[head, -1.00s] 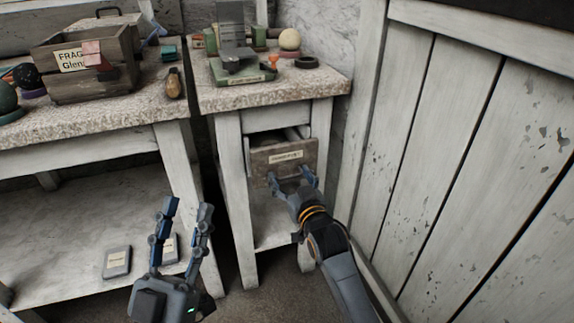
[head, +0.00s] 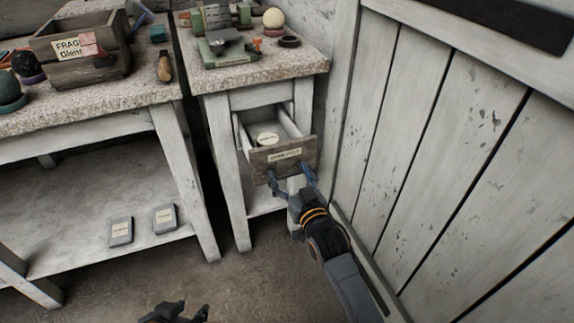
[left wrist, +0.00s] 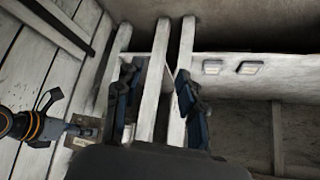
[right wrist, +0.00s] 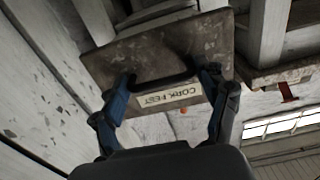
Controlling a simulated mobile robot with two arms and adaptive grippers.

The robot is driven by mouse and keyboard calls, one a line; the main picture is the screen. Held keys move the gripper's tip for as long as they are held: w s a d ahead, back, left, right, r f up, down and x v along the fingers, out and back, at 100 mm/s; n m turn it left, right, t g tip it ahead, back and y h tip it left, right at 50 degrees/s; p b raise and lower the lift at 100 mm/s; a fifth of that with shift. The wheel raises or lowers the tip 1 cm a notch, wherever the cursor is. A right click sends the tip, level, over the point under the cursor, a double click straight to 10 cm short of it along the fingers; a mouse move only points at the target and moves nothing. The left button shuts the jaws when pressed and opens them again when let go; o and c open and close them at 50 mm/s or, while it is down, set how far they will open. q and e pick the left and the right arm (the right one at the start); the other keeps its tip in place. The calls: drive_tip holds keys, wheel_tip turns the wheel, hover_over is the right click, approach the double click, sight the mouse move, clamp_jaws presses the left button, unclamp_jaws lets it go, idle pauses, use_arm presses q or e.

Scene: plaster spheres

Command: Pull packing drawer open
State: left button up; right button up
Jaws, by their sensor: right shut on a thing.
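The drawer (head: 285,157) in the narrow stand has a brown wooden front and pale sides. It is pulled partly out, and a round, pale-labelled item (head: 267,139) shows inside. In the right wrist view its front (right wrist: 120,63) bears a label (right wrist: 168,98) that reads "CORK FEET". My right gripper (head: 291,178) is shut on the dark drawer handle (right wrist: 155,85), one finger at each end. My left gripper (left wrist: 158,98) is open and empty, away from the drawer; the head view shows only a bit of it at the bottom edge.
The narrow stand's top (head: 255,72) carries a green-based device (head: 225,48), a pale sphere (head: 273,18) and a dark ring (head: 289,42). A workbench (head: 90,110) with a wooden crate (head: 85,55) stands left. A plank wall (head: 440,150) is close right. Open floor lies in front.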

use_arm(q)
drive_tip(key=s+a+f+g, duration=0.1)
drive_tip(key=s+f+g, duration=0.1)
drive_tip(key=s, duration=0.4)
drive_tip(key=shift+s+a+g+y+p, duration=0.25)
drive_tip(key=shift+s+g+y+p, duration=0.2)
drive_tip(key=shift+g, duration=0.25)
use_arm(e)
drive_tip(key=shift+d+v, duration=0.25)
drive_tip(key=shift+v, duration=0.8)
drive_tip(key=shift+w, duration=0.1)
drive_tip(key=o, duration=1.4)
use_arm(q)
drive_tip(key=shift+w, duration=0.1)
drive_tip(key=shift+d, duration=0.1)
use_arm(e)
drive_tip(key=shift+a, duration=0.15)
drive_tip(key=shift+s, duration=0.2)
drive_tip(key=v, duration=1.1)
drive_tip(key=shift+s+d, duration=0.2)
drive_tip(key=shift+s, duration=0.1)
